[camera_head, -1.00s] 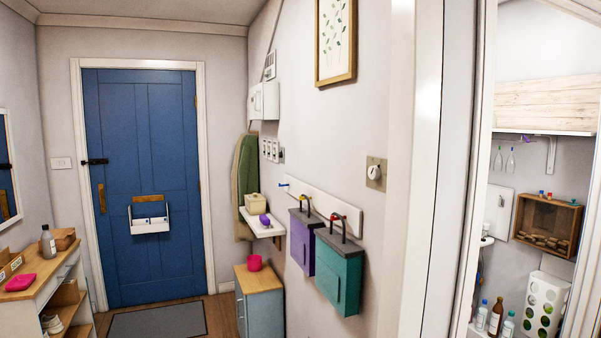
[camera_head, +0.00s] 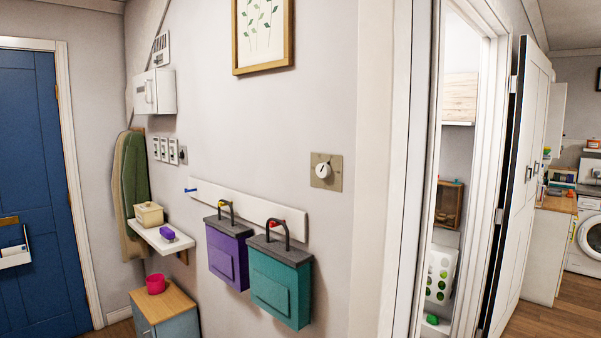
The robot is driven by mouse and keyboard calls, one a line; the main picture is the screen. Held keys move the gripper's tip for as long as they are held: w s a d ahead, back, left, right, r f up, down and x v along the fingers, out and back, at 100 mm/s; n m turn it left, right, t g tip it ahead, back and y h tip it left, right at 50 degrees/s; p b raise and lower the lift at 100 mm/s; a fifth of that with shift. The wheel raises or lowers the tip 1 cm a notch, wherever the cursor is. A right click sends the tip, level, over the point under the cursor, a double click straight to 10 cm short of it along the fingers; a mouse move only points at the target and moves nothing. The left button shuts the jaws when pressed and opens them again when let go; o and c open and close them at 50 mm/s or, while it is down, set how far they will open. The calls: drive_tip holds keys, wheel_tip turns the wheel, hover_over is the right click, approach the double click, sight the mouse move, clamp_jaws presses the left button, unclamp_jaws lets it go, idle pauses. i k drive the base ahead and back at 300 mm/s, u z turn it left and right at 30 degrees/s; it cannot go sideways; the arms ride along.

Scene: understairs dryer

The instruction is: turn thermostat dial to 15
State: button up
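The thermostat dial (camera_head: 324,170) is a small round white knob with a dark mark, on a square beige plate (camera_head: 335,184) fixed to the pale wall. It sits right of the framed picture and above the teal bag, close to the doorway's white frame. Its scale is too small to read, so I cannot tell its setting. My gripper does not show in this view, and nothing visible touches the dial.
A purple bag (camera_head: 228,255) and a teal bag (camera_head: 281,287) hang from a white peg rail (camera_head: 246,208) below the dial. A small shelf (camera_head: 164,240) and a low cabinet (camera_head: 166,309) jut out at left. An open white door (camera_head: 517,180) stands at right.

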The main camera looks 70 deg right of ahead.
sight(323, 170)
drive_tip(key=z, duration=0.55)
drive_tip(key=i, duration=0.9)
drive_tip(key=z, duration=0.6)
